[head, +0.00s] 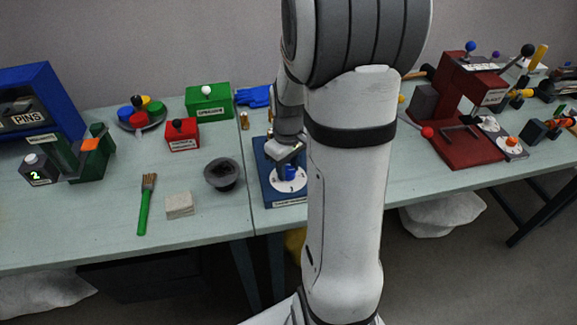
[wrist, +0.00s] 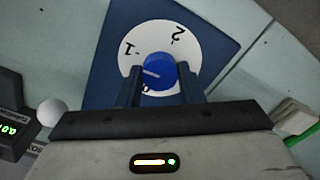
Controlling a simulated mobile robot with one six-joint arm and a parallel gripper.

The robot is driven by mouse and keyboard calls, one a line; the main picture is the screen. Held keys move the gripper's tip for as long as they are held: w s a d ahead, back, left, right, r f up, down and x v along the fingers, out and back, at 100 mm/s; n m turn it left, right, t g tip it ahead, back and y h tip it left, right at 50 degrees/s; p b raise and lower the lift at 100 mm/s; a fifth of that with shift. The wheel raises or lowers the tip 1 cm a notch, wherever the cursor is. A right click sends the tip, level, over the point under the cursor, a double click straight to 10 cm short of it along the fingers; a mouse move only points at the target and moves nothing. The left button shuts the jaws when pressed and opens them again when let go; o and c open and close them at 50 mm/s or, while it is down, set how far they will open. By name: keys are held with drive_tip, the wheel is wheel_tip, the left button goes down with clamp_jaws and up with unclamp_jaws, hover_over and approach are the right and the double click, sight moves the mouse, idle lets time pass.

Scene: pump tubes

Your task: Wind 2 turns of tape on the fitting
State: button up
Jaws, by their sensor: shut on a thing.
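A blue knob (wrist: 160,71) stands on a round white dial (wrist: 128,66) with the marks 1 and 2 and a third mark partly hidden by the knob and gripper. A white line on the knob points left in the wrist view, just below the 1. The dial is on a dark blue base (wrist: 103,82), which stands on the bench in the head view (head: 266,185). My gripper (wrist: 163,88) is shut on the blue knob, one finger on each side. In the head view my gripper (head: 288,160) reaches down over the dial. I cannot make out tape or identify the fitting.
A dark bowl (head: 221,187), a grey block (head: 179,212) and a green-handled brush (head: 144,215) lie left of the base. Red (head: 182,143) and green (head: 208,107) boxes stand behind. A red machine (head: 468,150) stands right, beyond my arm. The left bench front is mostly clear.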

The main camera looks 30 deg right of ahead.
drive_tip(key=shift+c, duration=0.2)
drive_tip(key=shift+m, duration=1.8)
drive_tip(key=shift+m, duration=1.7)
drive_tip(key=shift+m, duration=1.7)
